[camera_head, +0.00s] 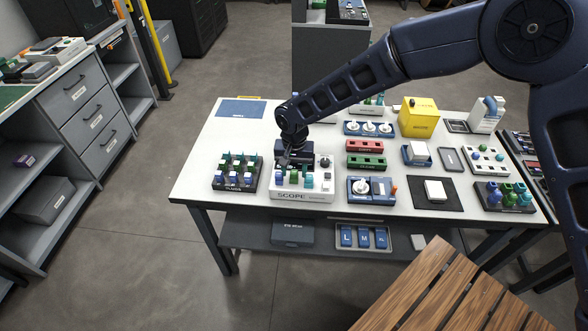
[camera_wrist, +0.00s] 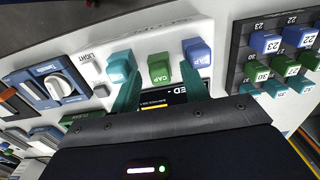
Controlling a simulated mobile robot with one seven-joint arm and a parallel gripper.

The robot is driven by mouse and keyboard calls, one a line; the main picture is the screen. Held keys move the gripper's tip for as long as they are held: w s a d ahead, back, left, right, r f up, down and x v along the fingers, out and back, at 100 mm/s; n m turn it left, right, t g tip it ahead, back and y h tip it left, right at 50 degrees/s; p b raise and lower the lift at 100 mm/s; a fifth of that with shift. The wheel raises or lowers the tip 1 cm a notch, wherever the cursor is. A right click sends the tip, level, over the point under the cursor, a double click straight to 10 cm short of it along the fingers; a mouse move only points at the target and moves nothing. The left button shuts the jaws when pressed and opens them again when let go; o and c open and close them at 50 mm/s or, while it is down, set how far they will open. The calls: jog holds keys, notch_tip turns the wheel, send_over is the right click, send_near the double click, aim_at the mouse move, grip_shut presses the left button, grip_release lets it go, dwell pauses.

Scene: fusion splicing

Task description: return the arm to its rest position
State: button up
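My gripper (camera_head: 297,160) hangs at the end of my dark blue arm (camera_head: 375,88), low over the back of the white SCOPE box (camera_head: 303,196). In the wrist view, my gripper's two teal fingers (camera_wrist: 158,80) are apart, with no object seen held between them. Beyond them, blue, green and teal caps (camera_wrist: 158,68) stand in a row on the scope's white front part. The arm hides part of the scope's back in the head view, and exact fingertip contact cannot be told.
A black rack with plugs (camera_head: 236,178) stands just left of the scope. Red (camera_head: 365,147) and green (camera_head: 366,162) holders, a white-knob device (camera_head: 371,190) and a yellow box (camera_head: 418,117) stand to the right. A blue mat (camera_head: 240,109) lies at the back left.

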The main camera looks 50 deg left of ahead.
dwell(0.3)
jog(key=shift+r, duration=3)
jog(key=shift+w, duration=0.1)
